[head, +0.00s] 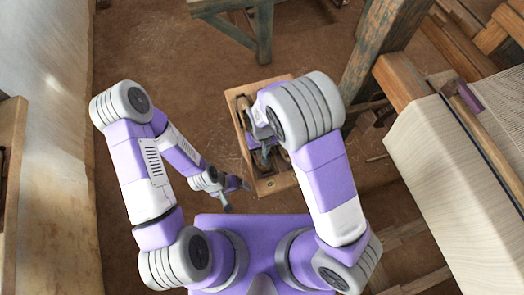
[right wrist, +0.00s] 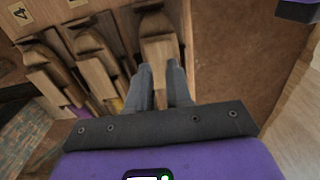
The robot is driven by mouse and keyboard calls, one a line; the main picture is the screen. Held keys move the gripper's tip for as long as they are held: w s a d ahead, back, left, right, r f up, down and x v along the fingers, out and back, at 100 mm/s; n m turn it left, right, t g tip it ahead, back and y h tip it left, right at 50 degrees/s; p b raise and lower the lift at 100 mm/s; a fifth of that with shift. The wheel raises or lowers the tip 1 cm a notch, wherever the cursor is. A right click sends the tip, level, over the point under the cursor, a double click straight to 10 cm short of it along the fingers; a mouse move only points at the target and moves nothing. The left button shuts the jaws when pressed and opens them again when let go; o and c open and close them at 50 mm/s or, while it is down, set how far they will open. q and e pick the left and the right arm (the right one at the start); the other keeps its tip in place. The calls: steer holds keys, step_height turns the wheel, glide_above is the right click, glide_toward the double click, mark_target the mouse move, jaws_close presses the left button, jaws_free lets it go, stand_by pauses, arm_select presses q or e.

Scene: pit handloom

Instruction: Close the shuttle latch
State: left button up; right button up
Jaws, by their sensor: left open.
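A wooden box (head: 272,184) on the floor holds the shuttle pieces, but my right arm hides much of it in the head view. The right wrist view shows several wooden pieces side by side with pointed tops, one of them a wooden piece (right wrist: 160,47) straight beyond my fingers. I cannot tell which part is the latch. My right gripper (right wrist: 160,80) has its two grey fingers a narrow gap apart at the lower end of that piece; whether they grip it is unclear. My left gripper (head: 236,193) is open and empty, left of the box's near end.
A loom with pale cloth (head: 445,170) stands at the right. Brown floor (head: 150,50) is clear to the left.

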step_height(320, 180, up, 3)
steer(key=shift+r, duration=0.2)
stand_by(0.5)
